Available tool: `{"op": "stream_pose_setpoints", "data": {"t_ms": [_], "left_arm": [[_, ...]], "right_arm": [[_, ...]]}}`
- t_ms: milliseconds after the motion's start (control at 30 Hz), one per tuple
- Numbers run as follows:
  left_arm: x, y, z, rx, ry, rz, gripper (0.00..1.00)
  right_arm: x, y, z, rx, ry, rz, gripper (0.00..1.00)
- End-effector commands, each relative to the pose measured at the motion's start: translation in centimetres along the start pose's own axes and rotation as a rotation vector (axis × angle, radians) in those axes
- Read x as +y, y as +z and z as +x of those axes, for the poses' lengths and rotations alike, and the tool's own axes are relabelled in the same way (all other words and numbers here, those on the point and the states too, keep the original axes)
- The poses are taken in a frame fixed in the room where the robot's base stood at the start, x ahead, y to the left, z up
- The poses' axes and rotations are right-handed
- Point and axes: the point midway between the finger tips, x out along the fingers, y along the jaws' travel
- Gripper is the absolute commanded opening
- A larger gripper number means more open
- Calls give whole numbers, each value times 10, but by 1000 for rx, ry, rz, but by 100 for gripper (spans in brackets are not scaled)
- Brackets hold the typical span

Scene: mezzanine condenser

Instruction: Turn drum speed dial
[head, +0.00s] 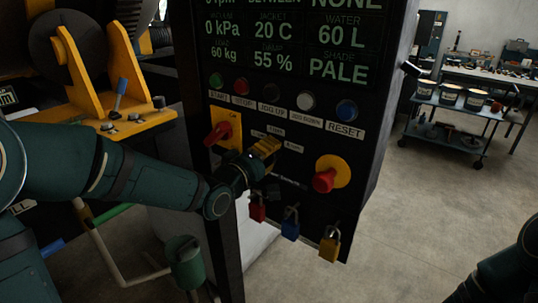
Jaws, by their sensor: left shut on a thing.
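My left gripper (265,154), with yellow-and-black fingers, is at the lower middle of the black control panel (349,112). It is shut on the drum speed dial, which the fingers and wrist hide almost wholly. Small white labels show around the fingers, too small to read surely. The dial's pointer and setting cannot be seen. My right gripper is out of view; only part of my right arm shows at the lower right.
A red rotary switch on a yellow plate (233,120) is left of the gripper, and a red knob (324,180) is to its right. Red (257,210), blue (290,226) and yellow padlocks (330,246) hang below. Several push buttons are above. A cart (446,132) stands beyond clear floor.

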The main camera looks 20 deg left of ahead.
Motion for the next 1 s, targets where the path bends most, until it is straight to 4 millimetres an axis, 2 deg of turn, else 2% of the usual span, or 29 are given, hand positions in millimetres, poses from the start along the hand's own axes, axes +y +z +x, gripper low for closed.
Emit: {"op": "stream_pose_setpoints", "data": {"t_ms": [533,567,633,1000], "left_arm": [[2,-2,0,3,6,-24,4],[2,-2,0,3,6,-24,49],[2,-2,0,3,6,-23,73],[1,-1,-2,1,2,-23,75]], "right_arm": [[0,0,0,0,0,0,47],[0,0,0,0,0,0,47],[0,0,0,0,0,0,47],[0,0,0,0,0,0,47]]}}
